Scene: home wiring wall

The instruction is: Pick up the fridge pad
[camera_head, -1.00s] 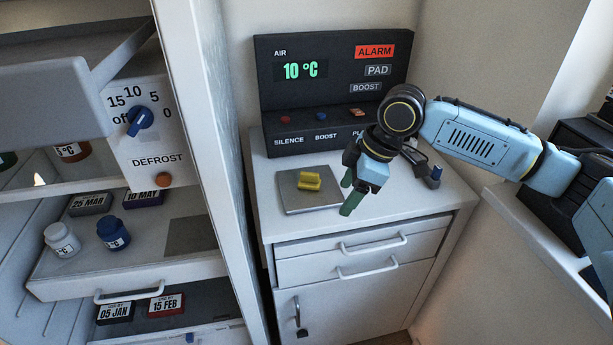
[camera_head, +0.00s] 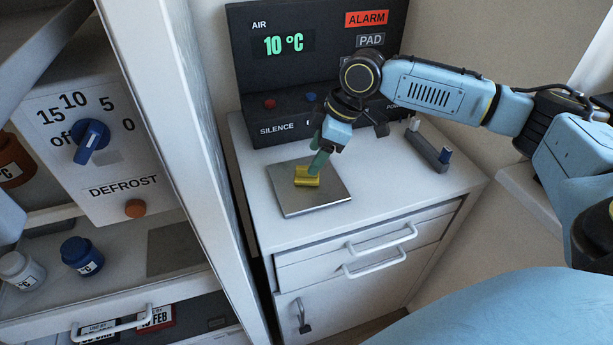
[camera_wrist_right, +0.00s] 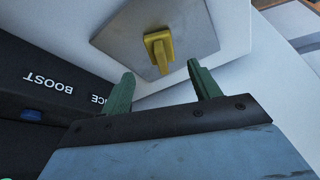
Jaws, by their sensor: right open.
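The fridge pad is a flat grey square plate (camera_head: 326,198) with a yellow handle (camera_head: 305,181) on top, lying on the white cabinet top. My right gripper (camera_head: 318,165) is open and empty, with its green fingers pointing down close to the handle. In the right wrist view, the plate (camera_wrist_right: 195,28) and handle (camera_wrist_right: 158,44) lie ahead of the spread green fingertips (camera_wrist_right: 161,72); the handle lines up with the gap between them. I cannot tell whether any finger touches the handle. My left gripper is not in view.
A dark alarm panel (camera_head: 285,80) reading 10 °C stands behind the pad. A dark holder (camera_head: 430,152) sits to the right on the cabinet top (camera_head: 400,205). The open fridge with its DEFROST dial (camera_head: 91,142) and bottles is at left.

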